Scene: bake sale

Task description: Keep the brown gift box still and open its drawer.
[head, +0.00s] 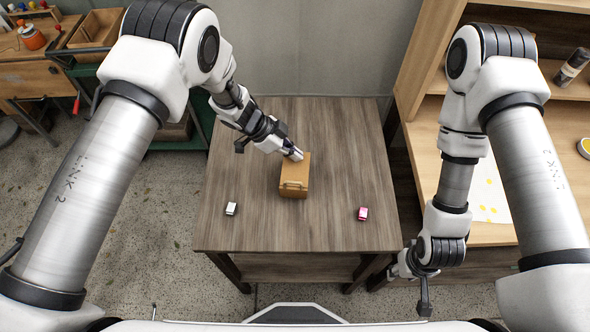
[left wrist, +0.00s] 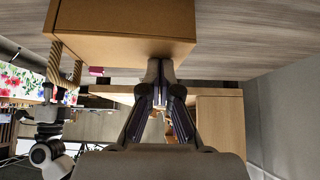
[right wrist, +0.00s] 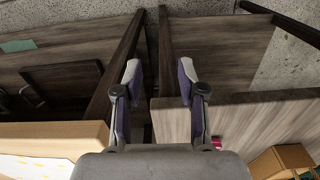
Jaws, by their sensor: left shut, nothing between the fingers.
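The brown gift box (head: 297,171) stands on the middle of the wooden table. Its drawer front with a rope-like handle (head: 293,186) faces me, and the drawer looks shut. My left gripper (head: 298,155) is shut and empty at the box's back edge, close against it; I cannot tell whether it touches. In the left wrist view the box (left wrist: 125,45) fills the upper left, just beyond the shut fingertips (left wrist: 160,64), with the handle (left wrist: 65,65) at its far end. My right gripper (right wrist: 158,75) is open and empty, off the table's right front corner.
A small white object (head: 231,208) lies left of the box on the table (head: 340,130), and a small pink one (head: 362,213) lies to the right. The tabletop in front of the box is clear. A wooden shelf unit (head: 425,150) stands close on the right.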

